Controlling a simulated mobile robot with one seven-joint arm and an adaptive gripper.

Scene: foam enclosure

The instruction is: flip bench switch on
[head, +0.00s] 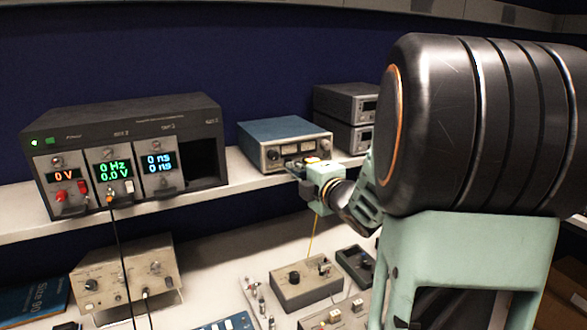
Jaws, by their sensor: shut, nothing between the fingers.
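My gripper (303,164) is small in the head view, at the front of a blue-topped instrument (283,131) on the shelf. Its fingers are shut, and I see nothing held. They overlap the lower front panel; whether they touch it I cannot tell. The gripper and wrist hide part of that panel. A grey box (299,292) on the bench below has a black knob and a small toggle-like lever (323,266) on top. No label shows which control is the bench switch, and the lever's on or off position is too small to read.
A black rack (130,118) with lit displays stands on the white shelf (236,198) at left. Grey instruments (348,102) are stacked at the back right. A beige instrument (125,275), a small black box (356,264) and cables crowd the bench. My arm blocks the right side.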

